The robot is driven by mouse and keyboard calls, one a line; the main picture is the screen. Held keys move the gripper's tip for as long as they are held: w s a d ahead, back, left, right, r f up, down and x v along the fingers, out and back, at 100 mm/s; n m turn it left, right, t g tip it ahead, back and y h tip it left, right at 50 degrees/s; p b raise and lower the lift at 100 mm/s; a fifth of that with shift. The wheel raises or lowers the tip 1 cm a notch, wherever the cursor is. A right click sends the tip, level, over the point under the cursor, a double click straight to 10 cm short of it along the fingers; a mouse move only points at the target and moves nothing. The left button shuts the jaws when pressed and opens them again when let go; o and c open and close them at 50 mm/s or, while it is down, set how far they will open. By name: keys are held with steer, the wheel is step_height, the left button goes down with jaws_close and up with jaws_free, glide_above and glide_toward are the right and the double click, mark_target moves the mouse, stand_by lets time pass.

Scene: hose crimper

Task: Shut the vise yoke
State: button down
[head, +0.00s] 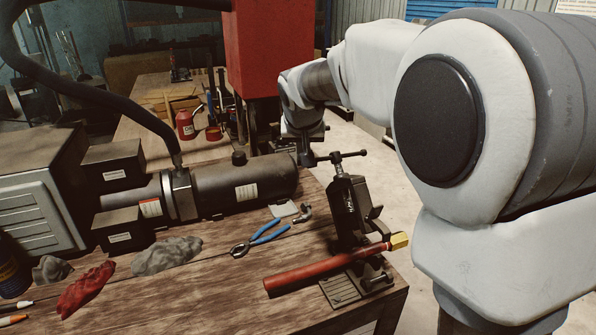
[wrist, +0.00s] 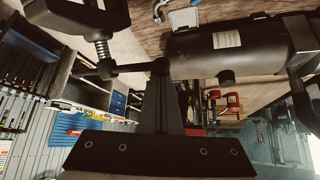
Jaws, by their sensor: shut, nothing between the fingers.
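The black vise yoke (head: 345,208) stands upright above the vise base (head: 343,290) at the table's right front corner. A T-handle (head: 345,156) crosses its top. A red hose (head: 310,274) with a brass fitting (head: 399,241) lies across the vise base; whether the yoke is latched over it I cannot tell. My gripper (head: 307,157) is shut and empty, pointing down at the left end of the handle. In the wrist view, my fingertips (wrist: 160,72) are at the knobbed end of the handle bar (wrist: 130,68), apparently touching it. The yoke's screw (wrist: 103,48) shows beside them.
Blue-handled pliers (head: 262,238) and a small metal fitting (head: 303,213) lie left of the vise. A black cylinder machine (head: 240,184) stands behind them. Rags (head: 166,254) lie at the left. A red column (head: 270,50) rises behind my gripper. The wood before the pliers is clear.

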steer(key=s+d+t+b, duration=0.2)
steer(key=s+t+b, duration=0.1)
steer(key=s+b, duration=0.5)
steer(key=s+d+m+t+y+b, duration=0.1)
steer(key=s+d+t+b, duration=0.2)
steer(key=s+b, duration=0.5)
steer(key=b, duration=0.5)
steer(key=shift+d+f+y+b, duration=0.15)
steer(key=shift+f+y+b, duration=0.15)
steer(key=shift+f+b, duration=0.1)
steer(key=shift+s+f, duration=0.1)
